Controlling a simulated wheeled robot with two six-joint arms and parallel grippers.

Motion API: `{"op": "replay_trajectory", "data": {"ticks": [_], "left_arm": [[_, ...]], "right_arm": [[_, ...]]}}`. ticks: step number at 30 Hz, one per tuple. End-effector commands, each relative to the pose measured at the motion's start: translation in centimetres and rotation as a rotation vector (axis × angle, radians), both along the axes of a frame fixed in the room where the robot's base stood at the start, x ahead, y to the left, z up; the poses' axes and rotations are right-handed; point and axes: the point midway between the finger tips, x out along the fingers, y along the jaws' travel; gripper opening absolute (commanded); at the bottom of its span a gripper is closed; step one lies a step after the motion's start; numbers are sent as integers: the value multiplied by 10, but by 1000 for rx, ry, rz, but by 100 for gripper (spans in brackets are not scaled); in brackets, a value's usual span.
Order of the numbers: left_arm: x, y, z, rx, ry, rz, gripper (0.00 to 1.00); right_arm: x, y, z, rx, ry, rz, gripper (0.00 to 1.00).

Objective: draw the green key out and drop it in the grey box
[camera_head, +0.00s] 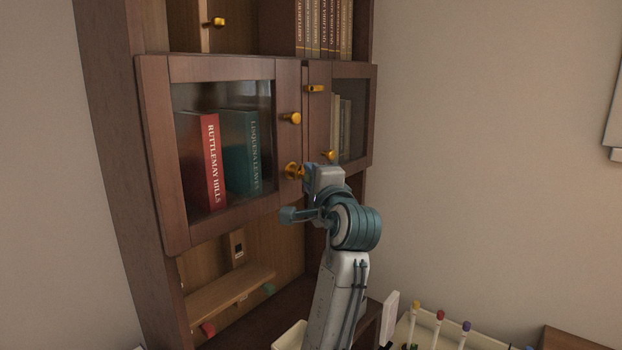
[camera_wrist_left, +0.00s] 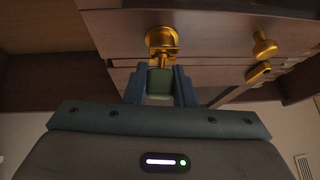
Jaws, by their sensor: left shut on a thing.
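My left gripper (camera_head: 306,176) is at the gold lock (camera_head: 292,170) low on the cabinet's left glass door (camera_head: 160,150). In the left wrist view its two fingers are shut on a green key (camera_wrist_left: 160,82), whose green head shows between them. The key's gold shank points at the gold lock (camera_wrist_left: 161,38); whether its tip is still inside cannot be told. In the head view the key is hidden by the gripper. I cannot make out a grey box for certain. My right gripper is not in view.
The door has a gold knob (camera_head: 291,118); the right door has a gold latch (camera_head: 314,88). A pale container (camera_head: 290,337) is partly cut off at the bottom. A pale rack (camera_head: 460,335) with colour-topped sticks stands at lower right. Books stand behind the glass.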

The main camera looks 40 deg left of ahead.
Motion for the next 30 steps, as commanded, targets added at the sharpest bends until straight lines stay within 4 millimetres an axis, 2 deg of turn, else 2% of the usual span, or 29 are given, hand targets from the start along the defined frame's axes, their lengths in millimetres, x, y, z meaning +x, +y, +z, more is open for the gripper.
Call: {"op": "replay_trajectory", "data": {"ticks": [30], "left_arm": [[-2, -25, 1, -1, -1, -1, 0]], "right_arm": [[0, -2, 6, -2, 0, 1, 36]]}}
